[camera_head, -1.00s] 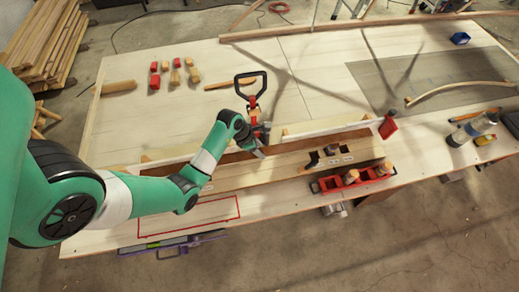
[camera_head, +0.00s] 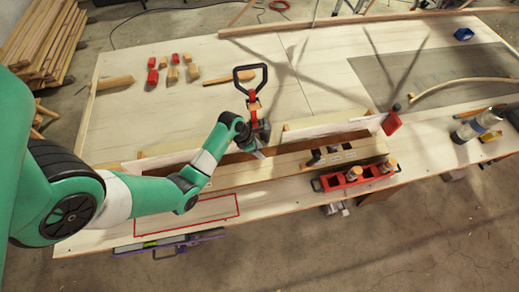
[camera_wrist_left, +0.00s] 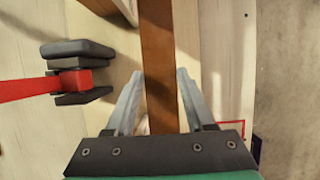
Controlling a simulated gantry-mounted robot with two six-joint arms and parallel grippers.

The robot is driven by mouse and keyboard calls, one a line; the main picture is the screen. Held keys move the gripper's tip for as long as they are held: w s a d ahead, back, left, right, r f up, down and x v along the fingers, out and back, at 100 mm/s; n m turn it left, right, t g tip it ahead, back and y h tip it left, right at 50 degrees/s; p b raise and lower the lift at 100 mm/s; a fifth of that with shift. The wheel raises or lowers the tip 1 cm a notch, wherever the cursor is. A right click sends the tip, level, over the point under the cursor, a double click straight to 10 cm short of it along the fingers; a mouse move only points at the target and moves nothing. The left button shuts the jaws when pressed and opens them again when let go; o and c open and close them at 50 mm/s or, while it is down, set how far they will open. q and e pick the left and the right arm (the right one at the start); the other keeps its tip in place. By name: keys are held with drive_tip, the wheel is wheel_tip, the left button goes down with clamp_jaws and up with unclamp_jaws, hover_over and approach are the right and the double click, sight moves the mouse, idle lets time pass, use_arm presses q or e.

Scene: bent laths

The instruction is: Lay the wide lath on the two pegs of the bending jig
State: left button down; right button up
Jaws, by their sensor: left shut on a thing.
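The wide lath is a dark brown strip (camera_head: 325,140) running left to right along the front half of the bench. In the left wrist view the lath (camera_wrist_left: 157,60) passes between the fingers of my left gripper (camera_wrist_left: 160,95), which is shut on it. In the head view the left gripper (camera_head: 262,153) is at the lath's middle part, and my arm covers its left part. A long pale wooden form (camera_head: 285,166) with dark slots lies just in front of the lath and may be the bending jig. I cannot make out its two pegs. My right gripper is not in view.
A red clamp with a black handle (camera_head: 250,88) stands close behind the gripper; its red bar (camera_wrist_left: 40,87) shows in the wrist view. A red tray with jars (camera_head: 352,181) is at the front edge. Pale upright boards (camera_head: 325,127) stand behind the lath. The rear middle is mostly clear.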

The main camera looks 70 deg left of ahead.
use_arm(q)
drive_tip(key=shift+f, duration=0.35)
unclamp_jaws()
idle(0.3)
drive_tip(key=shift+p+v, duration=3)
drive_tip(key=shift+p, duration=0.65)
